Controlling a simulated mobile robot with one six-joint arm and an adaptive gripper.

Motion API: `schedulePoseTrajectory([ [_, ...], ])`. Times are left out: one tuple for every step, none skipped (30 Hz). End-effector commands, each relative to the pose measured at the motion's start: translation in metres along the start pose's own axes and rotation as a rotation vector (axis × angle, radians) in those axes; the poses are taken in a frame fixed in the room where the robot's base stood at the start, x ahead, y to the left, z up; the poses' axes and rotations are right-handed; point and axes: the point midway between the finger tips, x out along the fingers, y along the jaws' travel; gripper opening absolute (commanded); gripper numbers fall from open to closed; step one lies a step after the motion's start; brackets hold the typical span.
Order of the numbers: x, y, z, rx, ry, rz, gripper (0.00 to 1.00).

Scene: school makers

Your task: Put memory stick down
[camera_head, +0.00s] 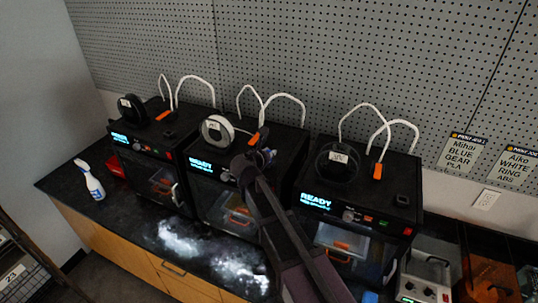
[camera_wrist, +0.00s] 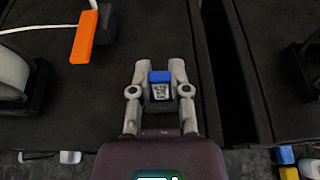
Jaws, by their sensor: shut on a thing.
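The memory stick (camera_wrist: 160,89) is a small piece with a blue end and a pale patterned label. It sits between the two fingers of my gripper (camera_wrist: 161,70) in the wrist view, which are shut on it. The dark top of the middle printer (camera_head: 285,140) lies beneath them. In the head view my gripper (camera_head: 263,158) is over that printer's top near its front right; the stick is too small to make out clearly there. I cannot tell whether the stick touches the printer top.
A filament spool (camera_head: 217,129) and an orange clip (camera_wrist: 82,37) with white tubing are left of my gripper. Similar printers stand left (camera_head: 150,130) and right (camera_head: 365,190), with a narrow gap to the right one. A spray bottle (camera_head: 90,180) stands on the counter. The printer top around the stick is clear.

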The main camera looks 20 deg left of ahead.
Motion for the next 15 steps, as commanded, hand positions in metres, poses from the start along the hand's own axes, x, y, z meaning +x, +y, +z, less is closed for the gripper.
schedulePoseTrajectory([
  [-0.0003,0.0001,0.0003,0.000,0.000,0.000,0.04],
  [-0.0003,0.0001,0.0003,0.000,0.000,0.000,0.04],
  [-0.0003,0.0002,0.0003,0.000,0.000,0.000,0.04],
  [-0.0003,0.0002,0.0003,0.000,0.000,0.000,0.04],
  [-0.0002,0.0003,-0.0001,0.000,0.000,0.000,0.04],
  [0.0001,0.0003,-0.0009,0.000,0.000,0.000,0.04],
  [0.0004,0.0003,-0.0017,0.000,0.000,0.000,0.04],
  [0.0007,0.0003,-0.0026,0.000,0.000,0.001,0.04],
  [0.0011,0.0003,-0.0035,0.000,0.000,0.001,0.04],
  [0.0010,0.0004,-0.0033,0.000,0.000,0.001,0.26],
  [0.0006,0.0004,-0.0026,0.000,0.000,0.001,0.35],
  [0.0006,0.0004,-0.0025,0.000,0.000,0.001,0.47],
  [0.0005,0.0005,-0.0025,0.000,0.000,0.001,0.56],
  [0.0005,0.0005,-0.0025,0.000,0.000,0.001,0.57],
  [0.0005,0.0005,-0.0025,0.000,0.000,0.001,0.57],
])
